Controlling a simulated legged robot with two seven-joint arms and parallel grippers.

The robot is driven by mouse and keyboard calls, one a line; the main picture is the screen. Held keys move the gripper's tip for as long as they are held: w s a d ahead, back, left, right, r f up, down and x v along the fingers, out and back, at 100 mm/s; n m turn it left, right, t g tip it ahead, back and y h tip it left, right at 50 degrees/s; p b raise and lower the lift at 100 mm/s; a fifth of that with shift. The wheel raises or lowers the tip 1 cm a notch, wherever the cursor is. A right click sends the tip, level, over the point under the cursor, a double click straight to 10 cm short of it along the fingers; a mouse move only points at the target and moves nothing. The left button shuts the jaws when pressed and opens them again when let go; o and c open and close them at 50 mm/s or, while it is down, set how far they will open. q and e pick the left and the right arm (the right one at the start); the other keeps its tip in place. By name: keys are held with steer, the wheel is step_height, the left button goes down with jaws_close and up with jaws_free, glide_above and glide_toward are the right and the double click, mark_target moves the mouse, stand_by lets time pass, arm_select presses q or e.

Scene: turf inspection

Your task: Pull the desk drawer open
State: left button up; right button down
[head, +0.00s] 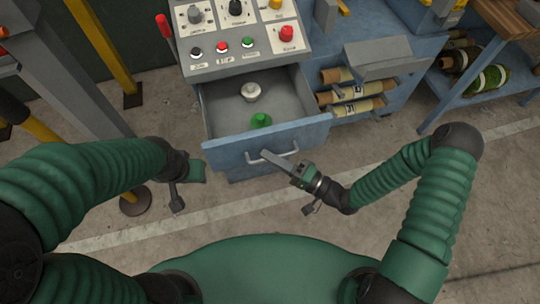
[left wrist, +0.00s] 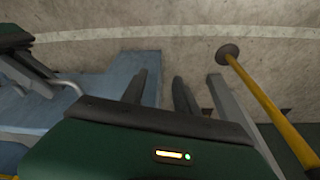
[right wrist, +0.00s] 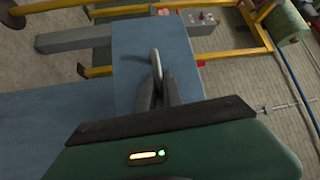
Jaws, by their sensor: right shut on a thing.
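The blue-grey desk drawer (head: 228,157) is pulled out in the head view, and its inside shows. Its metal bar handle (head: 291,153) is on the front face. My right gripper (head: 267,156) is at the handle, shut on it. The right wrist view shows the handle (right wrist: 155,62) standing up between the fingers (right wrist: 158,88), against the blue front. My left gripper (head: 190,188) hangs to the left of the drawer, apart from it. In the left wrist view its fingers (left wrist: 161,85) are spread with nothing between them.
A whitish knob (head: 251,91) and a green knob (head: 261,121) lie in the drawer. A control panel (head: 243,65) is above it. Rolled items (head: 355,92) sit on the shelf to the right. A yellow post on a round base (head: 134,200) stands at left. Floor in front is clear.

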steer(key=c, duration=1.8)
jaws_free()
steer(key=shift+f, duration=0.25)
steer(key=shift+o, duration=0.2)
steer(key=shift+w, duration=0.1)
steer(key=shift+r, duration=0.15)
steer(key=v, duration=1.7)
steer(key=shift+w, duration=0.1)
